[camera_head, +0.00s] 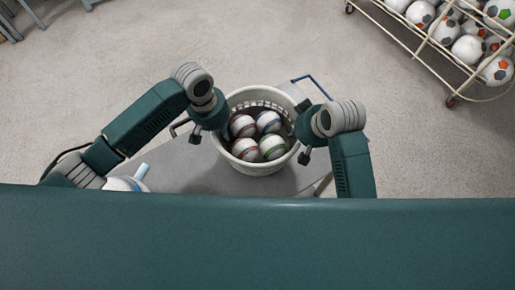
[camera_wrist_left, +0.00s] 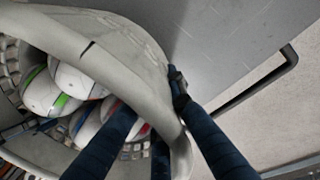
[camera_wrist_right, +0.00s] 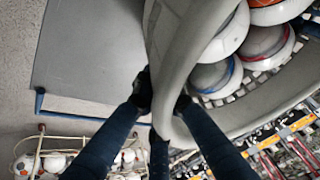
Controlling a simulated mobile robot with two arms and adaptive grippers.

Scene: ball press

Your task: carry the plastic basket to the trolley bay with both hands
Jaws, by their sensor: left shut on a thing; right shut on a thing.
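The plastic basket (camera_head: 262,169) is round and off-white with a slotted wall, and several white balls with coloured stripes (camera_head: 272,147) lie inside. It is over a grey flat top (camera_head: 225,181); I cannot tell whether it touches it. My left gripper (camera_wrist_left: 155,100) is shut on the basket's rim (camera_wrist_left: 115,38), on its left side in the head view. My right gripper (camera_wrist_right: 163,102) is shut on the rim (camera_wrist_right: 192,55) at the right side. The fingertips are partly hidden by the wall. No trolley bay can be made out for certain.
A cream wire trolley (camera_head: 428,41) full of footballs stands on castors at the upper right. A blue bar handle (camera_head: 318,84) is at the grey top's far right corner. Grey legs (camera_head: 33,14) show at the upper left. The floor beyond the basket is clear.

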